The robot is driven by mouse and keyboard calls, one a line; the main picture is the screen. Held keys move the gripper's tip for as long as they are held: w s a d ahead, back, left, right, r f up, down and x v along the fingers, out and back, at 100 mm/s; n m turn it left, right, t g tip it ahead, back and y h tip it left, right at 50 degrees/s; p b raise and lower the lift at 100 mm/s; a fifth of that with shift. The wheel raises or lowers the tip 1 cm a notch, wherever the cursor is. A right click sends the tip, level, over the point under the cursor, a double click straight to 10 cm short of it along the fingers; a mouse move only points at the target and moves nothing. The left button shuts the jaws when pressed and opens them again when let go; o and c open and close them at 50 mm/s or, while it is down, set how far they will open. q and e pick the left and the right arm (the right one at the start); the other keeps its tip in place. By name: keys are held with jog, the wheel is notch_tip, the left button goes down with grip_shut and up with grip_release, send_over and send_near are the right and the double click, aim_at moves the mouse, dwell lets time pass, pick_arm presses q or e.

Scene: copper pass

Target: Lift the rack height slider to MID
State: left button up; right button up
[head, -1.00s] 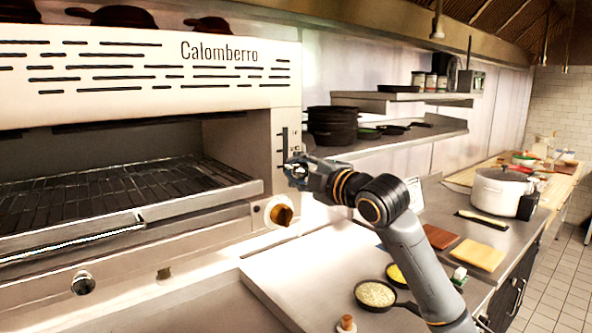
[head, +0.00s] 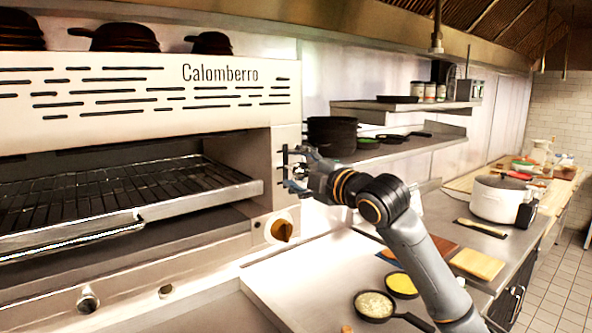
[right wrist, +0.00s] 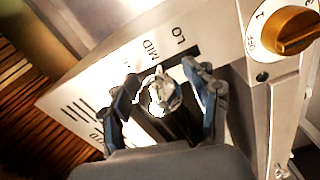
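The rack height slider knob (right wrist: 164,94) is a pale, roundish piece on the oven's front panel, with its pointer at or very near the MID mark (right wrist: 150,50). The LO mark (right wrist: 180,39) is to its right in the right wrist view. My right gripper (right wrist: 161,73) has its fingers on either side of the knob, with small gaps visible, so it looks open around it. In the head view my right gripper (head: 296,172) is at the slider scale and hides the knob. The oven rack (head: 110,198) stands raised in the oven. My left gripper is out of view.
An orange control knob (head: 283,230) sits just below the slider; it also shows in the right wrist view (right wrist: 283,30). Stacked black pans (head: 332,134) stand on a shelf right behind my gripper. Small pans (head: 374,305) lie on the counter below my arm.

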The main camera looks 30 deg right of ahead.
jog(key=shift+s+f, duration=0.1)
jog(key=shift+s, duration=0.3)
jog(key=s+d, duration=0.1)
jog(key=s, duration=1)
jog(key=shift+s, duration=0.1)
